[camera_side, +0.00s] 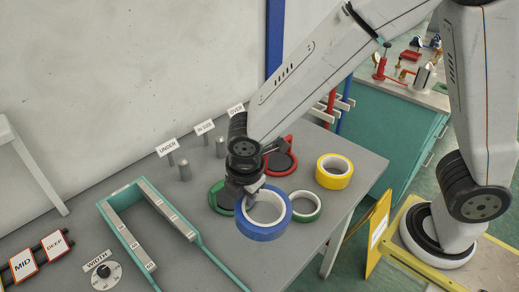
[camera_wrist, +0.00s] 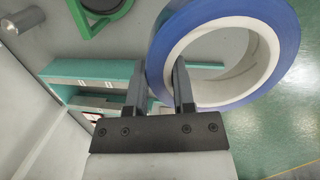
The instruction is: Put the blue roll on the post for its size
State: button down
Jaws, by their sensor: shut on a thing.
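The blue roll (camera_side: 263,233) is a wide blue ring with a pale core. My gripper (camera_side: 252,188) is shut on its wall and holds it above the grey table. In the wrist view the gripper (camera_wrist: 160,80) has one finger inside the core and one outside the blue roll (camera_wrist: 284,38). Two short grey posts stand at the back: one by the UNDER sign (camera_side: 168,147), the UNDER post (camera_side: 184,171), and a middle post (camera_side: 220,149) by the middle sign (camera_side: 204,127). The OVER sign (camera_side: 236,110) shows; my arm hides its post.
A teal stepped gauge (camera_side: 118,228) lies left of the roll. A WIDTH dial (camera_side: 102,273) sits at the front left.

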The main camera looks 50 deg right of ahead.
notch_tip(320, 180, up, 2)
jog(key=shift+w+r, duration=0.15)
jog(key=shift+r, duration=0.1)
jog(key=w+d+m+g, duration=0.1)
jog(key=w+d+m, duration=0.6)
jog(key=m, duration=0.5)
jog(key=w+d+m+g, duration=0.2)
jog(key=w+d+m, duration=0.4)
jog(key=w+m, duration=0.45)
jog(key=w+d+m+t+y, duration=0.1)
jog(key=w+d+m, duration=0.2)
jog(key=d+m, duration=0.55)
jog(key=w+d+m+t+y, duration=0.1)
jog(key=w+d+m, duration=0.1)
jog(key=d+m, duration=0.65)
notch_tip(320, 180, down, 6)
jog(key=a+m, duration=0.2)
jog(key=shift+f, duration=0.15)
